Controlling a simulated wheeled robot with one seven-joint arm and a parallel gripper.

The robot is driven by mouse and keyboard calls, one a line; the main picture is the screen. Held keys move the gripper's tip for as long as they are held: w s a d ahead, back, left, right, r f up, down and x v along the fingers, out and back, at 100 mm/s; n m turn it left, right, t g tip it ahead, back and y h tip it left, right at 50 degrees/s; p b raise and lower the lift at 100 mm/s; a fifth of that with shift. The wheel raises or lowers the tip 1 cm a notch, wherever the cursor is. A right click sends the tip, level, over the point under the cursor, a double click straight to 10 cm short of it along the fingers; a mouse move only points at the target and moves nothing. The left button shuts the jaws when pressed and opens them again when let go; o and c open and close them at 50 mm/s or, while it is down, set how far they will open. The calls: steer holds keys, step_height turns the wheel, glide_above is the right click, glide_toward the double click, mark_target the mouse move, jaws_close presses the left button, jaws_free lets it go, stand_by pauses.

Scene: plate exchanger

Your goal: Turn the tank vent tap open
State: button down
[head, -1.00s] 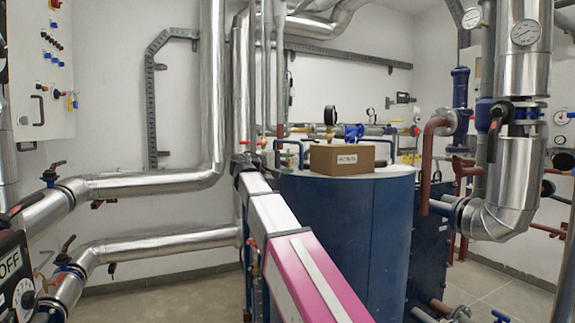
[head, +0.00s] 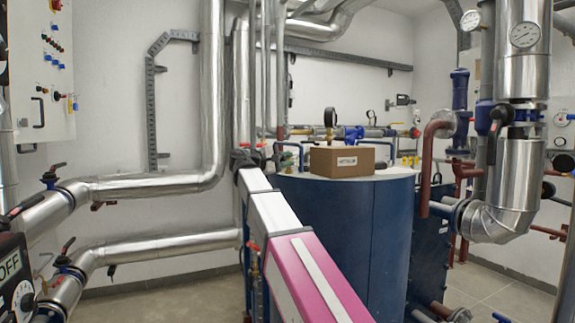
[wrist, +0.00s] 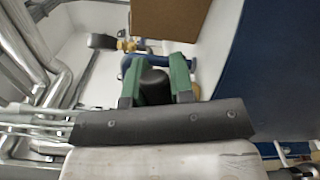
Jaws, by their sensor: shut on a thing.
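My gripper (wrist: 155,80) has green fingers, and they are closed around a black rounded part in the wrist view. I take this black part (wrist: 155,88) to be the handle of the tank vent tap; the rest of the tap is mostly hidden by the fingers. In the head view my gripper (head: 283,155) is small, at the left of the top of the blue tank (head: 340,235). My arm covers part of the tank's left side.
A cardboard box (head: 342,161) stands on the tank top, close to the right of my gripper; the box (wrist: 172,18) also shows in the wrist view. Silver pipes (head: 150,183) run at the left.

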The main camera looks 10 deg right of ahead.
steer(key=shift+w+a+r+n, duration=0.15)
steer(key=shift+w+r+n, duration=0.35)
steer(key=shift+n, duration=0.85)
steer(key=shift+w+a+r+n, duration=0.1)
steer(key=shift+w+r+n, duration=0.4)
steer(key=shift+n, duration=0.8)
steer(key=shift+w+a+r+n, duration=0.25)
steer(key=shift+r+n, duration=0.4)
steer(key=shift+n, duration=0.7)
steer(key=shift+w+d, duration=0.1)
steer(key=c, duration=1)
jaws_free()
steer(key=v, duration=1.1)
